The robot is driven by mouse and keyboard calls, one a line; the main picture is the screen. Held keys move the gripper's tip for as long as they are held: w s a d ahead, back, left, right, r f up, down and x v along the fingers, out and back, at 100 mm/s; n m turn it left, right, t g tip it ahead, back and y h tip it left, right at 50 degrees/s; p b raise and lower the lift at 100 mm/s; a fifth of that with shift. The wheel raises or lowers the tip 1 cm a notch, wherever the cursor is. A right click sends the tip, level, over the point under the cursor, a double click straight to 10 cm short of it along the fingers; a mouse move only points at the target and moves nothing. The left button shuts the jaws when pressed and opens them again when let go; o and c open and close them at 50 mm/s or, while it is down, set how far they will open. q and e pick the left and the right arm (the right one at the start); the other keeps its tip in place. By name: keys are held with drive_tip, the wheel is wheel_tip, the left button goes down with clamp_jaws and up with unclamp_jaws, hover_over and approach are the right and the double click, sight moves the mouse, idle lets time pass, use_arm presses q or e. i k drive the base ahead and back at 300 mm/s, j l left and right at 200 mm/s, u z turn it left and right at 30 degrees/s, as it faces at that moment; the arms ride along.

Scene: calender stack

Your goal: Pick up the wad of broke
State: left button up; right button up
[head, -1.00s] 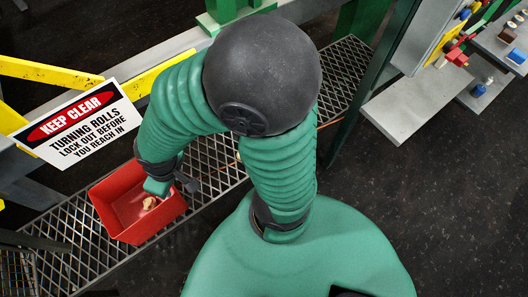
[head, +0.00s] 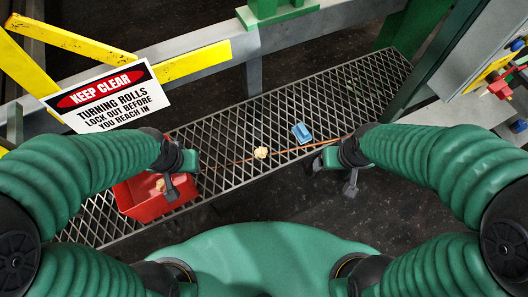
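A small pale tan wad of broke (head: 262,152) lies on the grating walkway (head: 345,90), between my two grippers and apart from both. Another small tan wad (head: 160,185) shows inside the red bin (head: 150,207) at the left. My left gripper (head: 178,176) hangs over the right side of the red bin and hides part of it. My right gripper (head: 338,176) is over the near edge of the grating, to the right of the loose wad. The fingers of both are small and dark, and their opening is unclear. I see nothing held in either.
A blue object (head: 302,132) lies on the grating behind the wad. A thin orange-brown strip (head: 290,150) runs along the grating towards my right gripper. A "Keep clear" sign (head: 100,95), yellow bars (head: 195,62) and a grey beam (head: 290,40) border the far side.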

sight(262, 153)
drive_tip(key=i+l+u, duration=0.15)
drive_tip(key=u, duration=0.25)
drive_tip(key=i+l+u, duration=0.35)
drive_tip(key=k+j, duration=0.1)
